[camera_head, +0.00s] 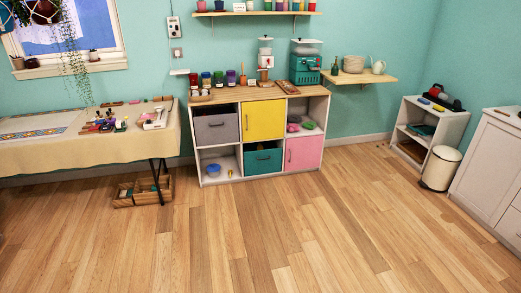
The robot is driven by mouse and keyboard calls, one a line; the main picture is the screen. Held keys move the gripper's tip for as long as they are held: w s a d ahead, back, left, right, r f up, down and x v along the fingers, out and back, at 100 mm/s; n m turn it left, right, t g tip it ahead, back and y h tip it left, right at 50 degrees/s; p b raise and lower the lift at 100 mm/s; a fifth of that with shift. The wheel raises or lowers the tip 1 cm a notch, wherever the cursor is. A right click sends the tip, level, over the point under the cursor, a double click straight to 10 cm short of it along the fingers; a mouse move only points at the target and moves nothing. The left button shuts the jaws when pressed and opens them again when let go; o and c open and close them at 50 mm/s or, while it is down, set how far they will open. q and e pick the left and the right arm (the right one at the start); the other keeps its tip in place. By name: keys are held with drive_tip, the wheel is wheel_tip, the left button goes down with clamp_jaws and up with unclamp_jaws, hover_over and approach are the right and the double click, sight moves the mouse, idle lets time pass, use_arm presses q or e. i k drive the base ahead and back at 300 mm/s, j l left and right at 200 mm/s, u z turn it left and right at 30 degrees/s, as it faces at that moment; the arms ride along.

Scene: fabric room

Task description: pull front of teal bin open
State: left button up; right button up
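The teal bin (263,162) sits in the lower middle compartment of a white cube shelf (205,168) against the far wall. Its front faces me and has a dark handle in the middle. It looks slightly tilted or pulled at the top, but it is too small to tell for sure. A yellow front (264,121) is right above it, and a pink front (304,152) is to its right. Neither of my grippers shows in the head view.
A wide wooden floor (265,235) lies clear between me and the shelf. A cloth-covered table (85,152) with a wooden crate (143,190) beneath stands at the left. A cream trash can (440,168), a low white shelf and a white cabinet (492,165) stand at the right.

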sight(268, 161)
drive_tip(key=i, duration=1.9)
drive_tip(key=i+z, duration=0.1)
drive_tip(key=i, duration=0.85)
drive_tip(key=i+j, duration=0.15)
drive_tip(key=i, duration=0.8)
drive_tip(key=i+j, duration=0.1)
drive_tip(key=i, duration=0.9)
drive_tip(key=l+z, duration=0.05)
